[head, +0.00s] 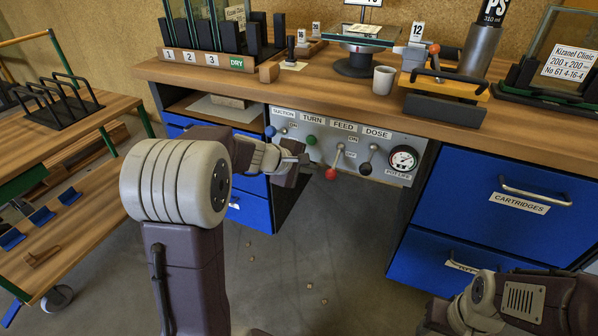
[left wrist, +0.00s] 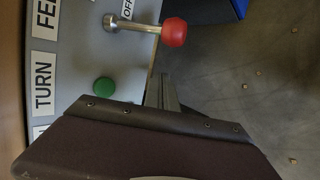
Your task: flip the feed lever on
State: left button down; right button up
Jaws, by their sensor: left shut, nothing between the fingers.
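The feed lever has a red knob (head: 331,173) and hangs down from its pivot under the FEED label (head: 343,126) on the grey panel. Its knob (left wrist: 174,32) and metal stem also show in the left wrist view, with an OFF label (left wrist: 127,8) beside the stem. My left gripper (head: 303,158) is shut and empty, just left of the red knob. Its fingertips (left wrist: 160,92) look apart from the knob in the left wrist view. My right arm shows at the lower right; its fingers are not visible.
Blue drawers (head: 480,215) stand to the right. The workbench top (head: 330,85) overhangs the panel. The floor below is mostly open.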

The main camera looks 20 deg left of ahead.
aim_at(335, 164)
pick_arm(q)
jog(key=shift+s+d+r, duration=0.4)
jog(key=shift+s+d, duration=0.1)
jog(key=shift+d, duration=0.3)
jog(key=shift+s+d+r, duration=0.4)
jog(key=shift+s+d, duration=0.1)
jog(key=shift+d, duration=0.3)
